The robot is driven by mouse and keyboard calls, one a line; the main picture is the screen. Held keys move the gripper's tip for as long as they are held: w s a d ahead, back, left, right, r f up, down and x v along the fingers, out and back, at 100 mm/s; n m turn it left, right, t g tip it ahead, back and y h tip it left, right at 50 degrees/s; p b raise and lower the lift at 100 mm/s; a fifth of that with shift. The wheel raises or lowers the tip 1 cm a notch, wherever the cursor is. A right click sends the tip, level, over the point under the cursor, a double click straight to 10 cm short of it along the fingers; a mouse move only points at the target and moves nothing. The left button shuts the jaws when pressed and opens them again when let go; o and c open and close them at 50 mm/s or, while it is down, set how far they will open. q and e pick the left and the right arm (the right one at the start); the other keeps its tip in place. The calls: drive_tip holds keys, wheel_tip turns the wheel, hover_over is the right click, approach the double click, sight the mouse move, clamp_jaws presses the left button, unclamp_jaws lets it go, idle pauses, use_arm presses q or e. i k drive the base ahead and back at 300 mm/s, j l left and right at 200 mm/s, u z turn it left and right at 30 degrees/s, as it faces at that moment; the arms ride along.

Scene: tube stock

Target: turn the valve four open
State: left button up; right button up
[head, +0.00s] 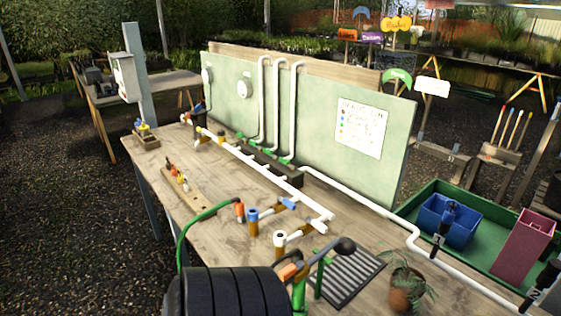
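No gripper of mine shows clearly in the head view. A white pipe (262,170) runs along the wooden bench, with several coloured fittings on and near its front end. These include an orange fitting (239,210) at the end of a green hose, a blue fitting (253,217), a blue handle-like piece (289,203) and a brown and white fitting (280,241). An orange piece (289,271) sits near a dark rounded knob (345,245) at the front. No readable number marks valve four, so I cannot tell which it is or its setting.
A green panel (315,105) with a written sheet (358,127) stands behind the pipe. A ribbed black object (225,292) fills the front. A potted plant (404,290) and grate (350,275) are at the right. A green tray (412,207) holds blue (465,228) and maroon (520,246) containers.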

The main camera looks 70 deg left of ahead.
sight(282, 160)
drive_tip(key=u, duration=2.3)
drive_tip(key=j+z, duration=0.15)
drive_tip(key=z, duration=0.2)
drive_tip(key=j+z, duration=0.15)
drive_tip(key=z, duration=0.25)
drive_tip(key=j+z, duration=0.15)
drive_tip(key=z, duration=0.2)
drive_tip(key=k+j+z, duration=0.15)
drive_tip(key=j, duration=0.25)
drive_tip(key=j+z, duration=0.2)
drive_tip(key=j, duration=0.25)
drive_tip(key=k+j+z, duration=0.15)
drive_tip(key=j, duration=0.2)
drive_tip(key=k+j+z, duration=0.2)
drive_tip(key=j, duration=0.2)
drive_tip(key=k+j+z, duration=0.15)
drive_tip(key=j, duration=0.2)
drive_tip(key=k, duration=0.05)
